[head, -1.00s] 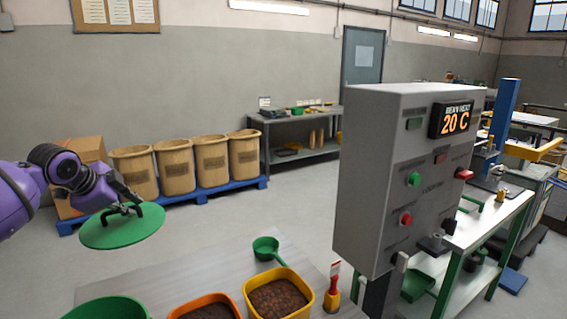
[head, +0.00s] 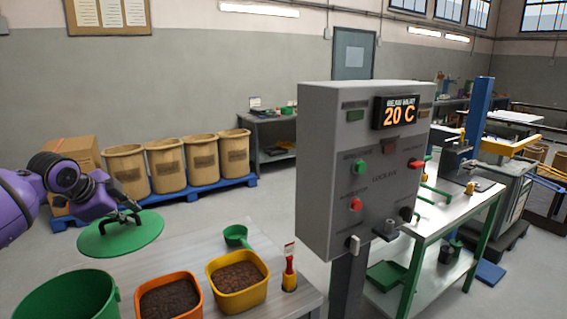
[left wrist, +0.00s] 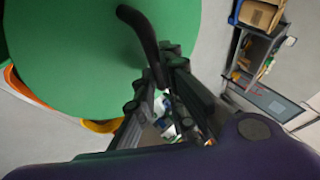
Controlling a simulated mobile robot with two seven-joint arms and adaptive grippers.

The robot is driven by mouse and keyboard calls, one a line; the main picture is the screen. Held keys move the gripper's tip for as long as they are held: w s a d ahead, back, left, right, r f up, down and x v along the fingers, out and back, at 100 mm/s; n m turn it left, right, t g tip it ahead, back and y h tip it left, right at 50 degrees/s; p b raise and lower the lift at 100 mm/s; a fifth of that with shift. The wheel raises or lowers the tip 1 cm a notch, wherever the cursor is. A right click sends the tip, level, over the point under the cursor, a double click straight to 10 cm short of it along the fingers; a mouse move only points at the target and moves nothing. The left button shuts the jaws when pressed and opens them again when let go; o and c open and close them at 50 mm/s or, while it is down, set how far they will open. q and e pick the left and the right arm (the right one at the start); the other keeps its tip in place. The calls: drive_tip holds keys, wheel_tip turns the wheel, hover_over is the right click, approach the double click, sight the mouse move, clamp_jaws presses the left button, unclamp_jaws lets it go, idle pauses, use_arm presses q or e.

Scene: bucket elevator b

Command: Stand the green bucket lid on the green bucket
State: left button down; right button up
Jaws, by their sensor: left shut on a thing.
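The green bucket lid (head: 120,238) is a flat green disc with a dark handle on top, held in the air at the left of the head view. My left gripper (head: 123,216) is shut on the lid's handle. In the left wrist view the lid (left wrist: 90,60) fills the upper left and its handle (left wrist: 142,35) reaches down to the fingers. The green bucket (head: 65,300) stands on the table at the bottom left, open at the top and partly cut off by the frame. The lid hangs beyond and above it, apart from it. My right gripper is not in view.
An orange container (head: 168,292) and a yellow container (head: 238,281) of brown pellets stand right of the bucket. A grey control box (head: 345,180) rises at the right. Bare table (head: 190,250) lies behind the containers.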

use_arm(q)
drive_tip(key=s+d+f, duration=0.3)
drive_tip(key=s+d, duration=0.6)
drive_tip(key=d, duration=0.4)
drive_tip(key=s+d+f+n, duration=0.1)
drive_tip(key=s+d+f, duration=0.2)
drive_tip(key=s+d, duration=0.7)
drive_tip(key=shift+s+d+y, duration=0.3)
drive_tip(key=shift+d, duration=1.15)
